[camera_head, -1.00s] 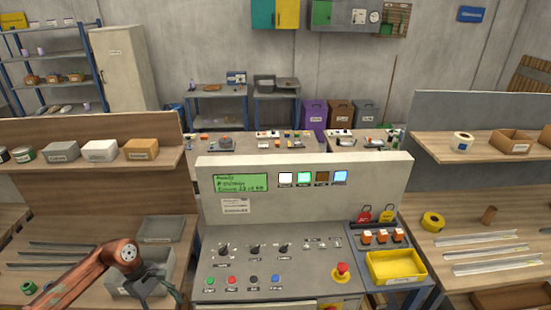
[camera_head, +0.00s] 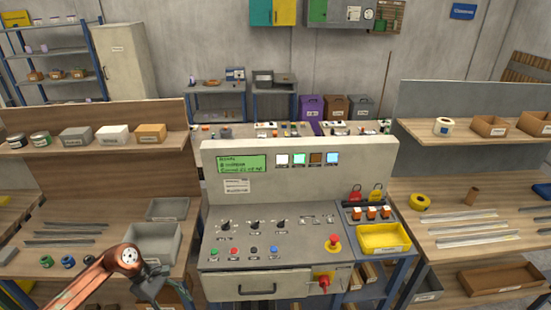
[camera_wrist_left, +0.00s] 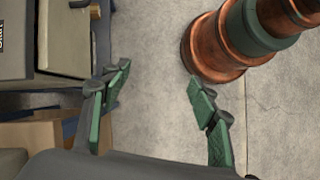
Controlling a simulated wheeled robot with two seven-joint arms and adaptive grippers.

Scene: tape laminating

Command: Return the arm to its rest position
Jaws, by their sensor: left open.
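My left arm (camera_head: 105,272) comes in from the lower left in the head view, copper-coloured and bent at a joint. My left gripper (camera_head: 158,284) hangs below and right of that joint, in front of the left bench. In the left wrist view my left gripper (camera_wrist_left: 158,110) has its two green-padded fingers spread wide, with nothing between them but grey floor beyond. A copper and dark green link of my own arm shows at the top right there. My right gripper is not in view.
The control console (camera_head: 285,235) with its red emergency knob (camera_head: 333,242) stands close right of the gripper. A grey bin (camera_head: 155,243) sits on the left bench (camera_head: 95,208), just behind the gripper. A yellow tray (camera_head: 383,237) is at the console's right. Grey floor (camera_wrist_left: 165,60) lies open below.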

